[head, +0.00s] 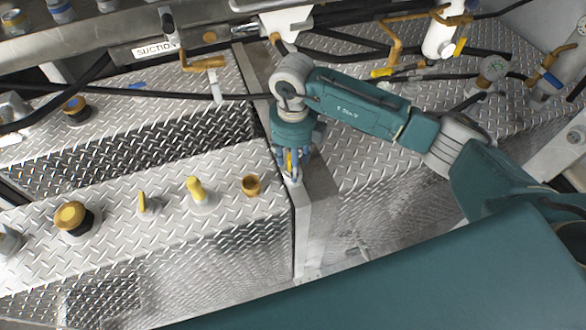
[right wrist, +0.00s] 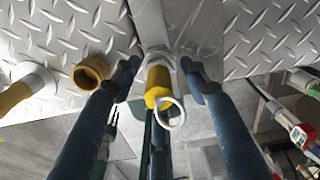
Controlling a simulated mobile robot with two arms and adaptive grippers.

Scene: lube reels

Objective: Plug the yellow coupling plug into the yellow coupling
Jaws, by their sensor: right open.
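My right gripper (head: 292,176) points down at the edge of the tread-plate box in the head view. In the right wrist view its fingers (right wrist: 159,78) are open, one on each side of a yellow piece with a pale ring (right wrist: 158,82), which looks like the yellow coupling plug. A gap shows beside it, and its lower end is hard to make out. A yellow, open-topped round fitting (head: 252,186), possibly the yellow coupling, stands on the tread plate just left of the gripper. It also shows in the right wrist view (right wrist: 91,72). My left gripper is not in view.
A yellow post on a pale base (head: 196,190), a small yellow lever (head: 143,204) and a yellow-topped black knob (head: 72,217) stand farther left. Black hoses (head: 150,92) run behind. A suction label (head: 155,50) marks the back rail.

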